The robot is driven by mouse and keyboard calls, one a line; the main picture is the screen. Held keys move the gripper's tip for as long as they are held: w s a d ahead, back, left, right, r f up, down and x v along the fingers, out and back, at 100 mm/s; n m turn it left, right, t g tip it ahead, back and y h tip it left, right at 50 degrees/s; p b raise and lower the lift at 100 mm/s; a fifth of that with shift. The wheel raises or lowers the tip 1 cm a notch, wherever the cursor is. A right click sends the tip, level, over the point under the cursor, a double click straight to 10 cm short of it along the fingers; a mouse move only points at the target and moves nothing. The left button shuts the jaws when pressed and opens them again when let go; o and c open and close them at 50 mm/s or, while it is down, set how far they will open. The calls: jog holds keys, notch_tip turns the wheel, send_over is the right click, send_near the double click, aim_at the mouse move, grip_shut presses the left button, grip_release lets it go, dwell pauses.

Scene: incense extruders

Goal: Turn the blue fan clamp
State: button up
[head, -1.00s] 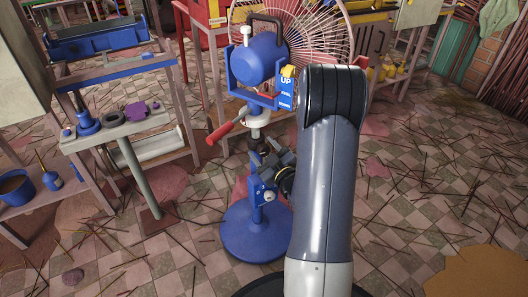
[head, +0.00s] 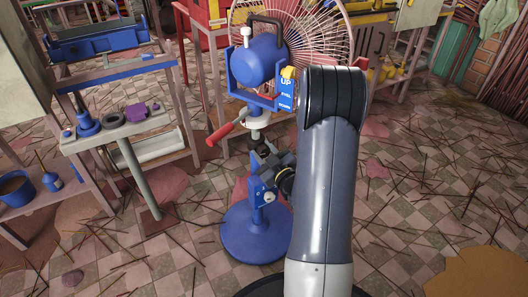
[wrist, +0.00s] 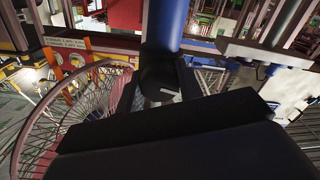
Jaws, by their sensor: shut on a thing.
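The blue fan (head: 257,62) stands upright on a round blue base (head: 250,236), with a blue motor head and a wire cage. A red-handled lever (head: 226,130) sticks out to the left below its yoke. My gripper (head: 266,156) is at the fan's post, below the white collar. It is shut on the clamp, a dark part on the post that also shows in the wrist view (wrist: 160,78) below a blue tube. My jaws and wrist hide much of the clamp, so its exact angle cannot be told.
A narrow bench (head: 118,131) with small blue, black and purple parts stands at the left. A blue pot (head: 17,189) sits on a low shelf at the far left.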

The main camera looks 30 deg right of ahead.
jog(key=m, duration=0.5)
jog(key=shift+m, duration=2.7)
jog(key=o, duration=1)
jog(key=s+p, duration=0.1)
jog(key=s, duration=0.4)
jog(key=s+p, duration=0.1)
jog(key=s, duration=0.5)
jog(key=shift+d, duration=0.2)
